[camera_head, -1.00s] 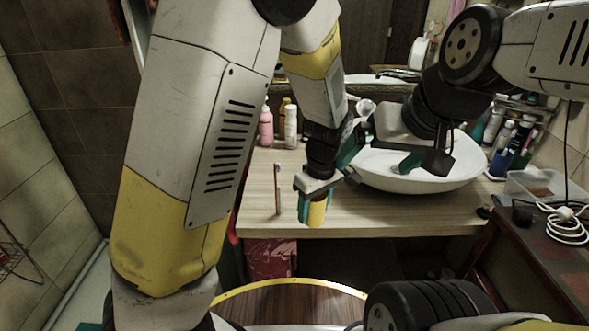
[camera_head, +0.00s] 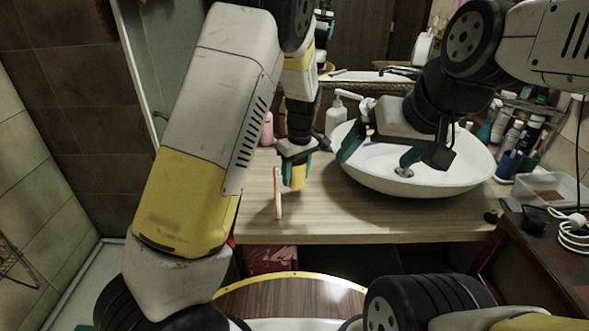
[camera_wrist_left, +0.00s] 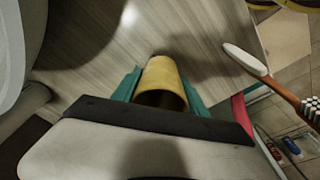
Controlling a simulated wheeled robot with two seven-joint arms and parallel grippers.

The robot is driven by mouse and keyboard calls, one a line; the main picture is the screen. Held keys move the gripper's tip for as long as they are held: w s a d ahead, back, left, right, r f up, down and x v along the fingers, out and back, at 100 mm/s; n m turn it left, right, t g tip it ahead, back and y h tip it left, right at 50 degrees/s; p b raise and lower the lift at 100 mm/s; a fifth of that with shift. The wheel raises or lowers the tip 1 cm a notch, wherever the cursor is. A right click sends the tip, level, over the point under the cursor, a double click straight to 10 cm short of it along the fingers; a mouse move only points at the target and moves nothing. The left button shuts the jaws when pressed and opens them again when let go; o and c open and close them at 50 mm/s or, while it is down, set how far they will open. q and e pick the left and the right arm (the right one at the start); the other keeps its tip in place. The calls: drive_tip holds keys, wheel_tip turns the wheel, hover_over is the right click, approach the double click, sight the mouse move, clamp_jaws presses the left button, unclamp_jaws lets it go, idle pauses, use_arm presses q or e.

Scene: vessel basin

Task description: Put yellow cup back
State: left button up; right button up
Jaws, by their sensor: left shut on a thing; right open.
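The yellow cup (camera_head: 298,176) is between the fingers of my left gripper (camera_head: 296,172), which is shut on it over the left part of the wooden counter. In the left wrist view the cup (camera_wrist_left: 163,82) lies between the green fingertips, its open rim facing the camera. I cannot tell whether its base touches the counter. My right gripper (camera_head: 385,158) is open and empty over the white basin (camera_head: 425,178).
A toothbrush stands upright (camera_head: 278,193) just left of the cup; it also shows in the left wrist view (camera_wrist_left: 270,75). A soap dispenser (camera_head: 336,118) and pink bottle (camera_head: 267,130) stand behind. Toiletries and a clear box (camera_head: 548,188) are at right.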

sight(294, 182)
use_arm(q)
drive_tip(key=shift+w+a, duration=0.25)
drive_tip(key=shift+w, duration=0.35)
drive_tip(key=shift+d+f, duration=0.1)
drive_tip(key=shift+f, duration=1.7)
drive_tip(key=shift+s+f, duration=0.1)
drive_tip(key=shift+f, duration=0.05)
drive_tip(key=o, duration=1.3)
drive_tip(key=shift+o, duration=0.2)
